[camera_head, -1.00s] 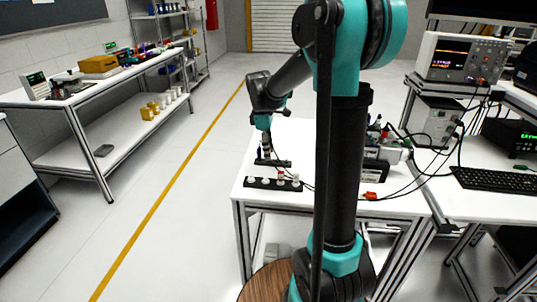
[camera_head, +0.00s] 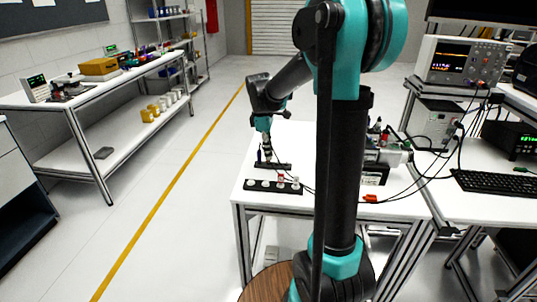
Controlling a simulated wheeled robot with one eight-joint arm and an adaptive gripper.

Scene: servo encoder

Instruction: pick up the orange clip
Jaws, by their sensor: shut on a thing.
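A small orange-red clip (camera_head: 371,198) lies on the white table, right of my arm's dark upright link, with a thin dark cable by it. My gripper (camera_head: 267,154) is over the left part of the same table, well to the left of that clip and apart from it. It points down just above a flat black base (camera_head: 272,166). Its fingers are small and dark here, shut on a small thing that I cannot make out. A thin dark blue upright piece shows at its left side.
A black strip holder (camera_head: 259,186) with several white and red round pieces lies in front of the gripper. Devices and loose cables crowd the table right of my arm. An oscilloscope (camera_head: 466,60) and keyboard (camera_head: 497,184) are on the right bench. The left floor is clear.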

